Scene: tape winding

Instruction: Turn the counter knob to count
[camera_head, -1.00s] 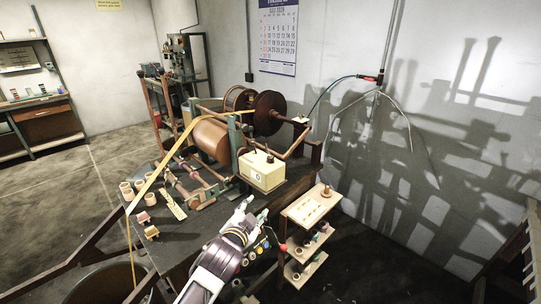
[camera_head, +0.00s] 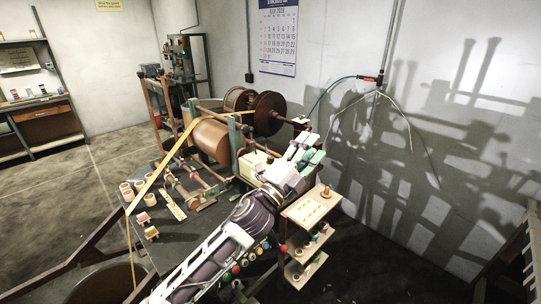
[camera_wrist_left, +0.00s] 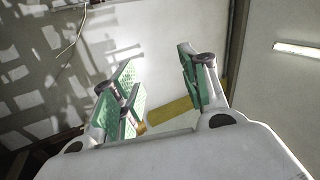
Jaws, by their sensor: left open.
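The cream counter box (camera_head: 249,164) sits on the dark bench beside the winding machine in the head view. My left gripper and wrist now cover most of its front and right side, and its knob and number window are hidden. My left gripper (camera_head: 306,150) is at the right end of the counter, over the bench edge. Its green-padded fingers are spread apart. In the left wrist view the gripper (camera_wrist_left: 160,82) is open with nothing between the fingertips. My right gripper does not show.
The winding machine has a brown drum (camera_head: 211,141) and a dark reel (camera_head: 270,113) behind the counter. A small tiered shelf (camera_head: 311,207) stands at the right. Several cups (camera_head: 151,199) are on the bench's left part. The wall is beyond.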

